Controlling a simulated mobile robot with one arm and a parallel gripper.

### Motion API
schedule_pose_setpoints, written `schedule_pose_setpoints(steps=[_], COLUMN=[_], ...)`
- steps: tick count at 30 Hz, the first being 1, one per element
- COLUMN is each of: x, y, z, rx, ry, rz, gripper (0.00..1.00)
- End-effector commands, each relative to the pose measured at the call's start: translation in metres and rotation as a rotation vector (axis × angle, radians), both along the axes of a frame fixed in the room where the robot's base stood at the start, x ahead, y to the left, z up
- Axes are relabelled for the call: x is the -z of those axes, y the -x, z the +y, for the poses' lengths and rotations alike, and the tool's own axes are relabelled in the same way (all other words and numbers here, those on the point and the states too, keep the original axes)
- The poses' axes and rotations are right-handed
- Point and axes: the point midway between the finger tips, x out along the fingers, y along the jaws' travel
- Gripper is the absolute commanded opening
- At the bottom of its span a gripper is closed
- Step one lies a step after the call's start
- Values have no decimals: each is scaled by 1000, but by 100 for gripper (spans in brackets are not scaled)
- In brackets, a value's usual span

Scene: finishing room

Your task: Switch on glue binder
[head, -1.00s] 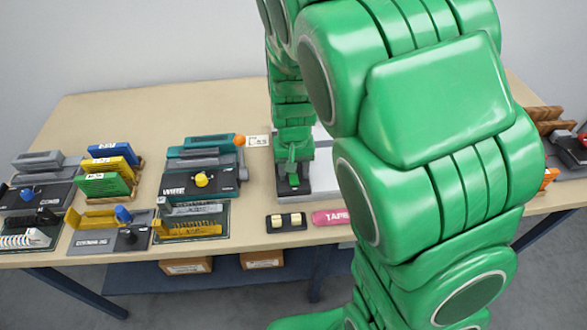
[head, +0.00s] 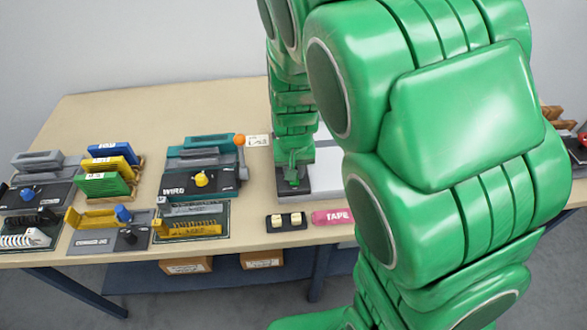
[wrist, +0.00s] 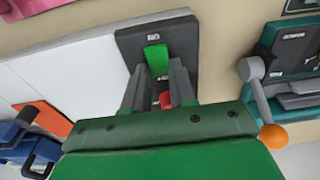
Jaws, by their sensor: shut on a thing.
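The glue binder, a white machine (head: 325,165), stands at the table's middle, partly behind my arm; it also shows in the wrist view (wrist: 75,75). Its dark control panel (head: 294,188) is at the near left end. In the wrist view the panel (wrist: 128,45) carries a small label and a green piece (wrist: 157,57). A red piece (wrist: 166,100) shows between my fingers. They look like parts of one switch, though its middle is hard to make out. My gripper (wrist: 160,82) is over the panel, its fingers shut on the switch. In the head view the fingers are hard to see.
A teal wire binder (head: 205,180) with an orange-knobbed lever (head: 239,140) stands close on the left. A black block with two cream pieces (head: 286,221) and a pink tape box (head: 332,217) lie in front. More binding machines fill the left; bare table lies behind.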

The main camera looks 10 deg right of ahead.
Motion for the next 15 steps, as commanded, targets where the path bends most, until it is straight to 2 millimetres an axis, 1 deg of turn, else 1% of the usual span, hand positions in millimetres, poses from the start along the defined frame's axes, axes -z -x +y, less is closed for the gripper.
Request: schedule_pose_setpoints(steps=[7, 15], x=[-1, -1], y=[3, 5], z=[0, 0], rx=[0, -1], ry=[-1, -1], rz=[-106, -158], gripper=[0, 0])
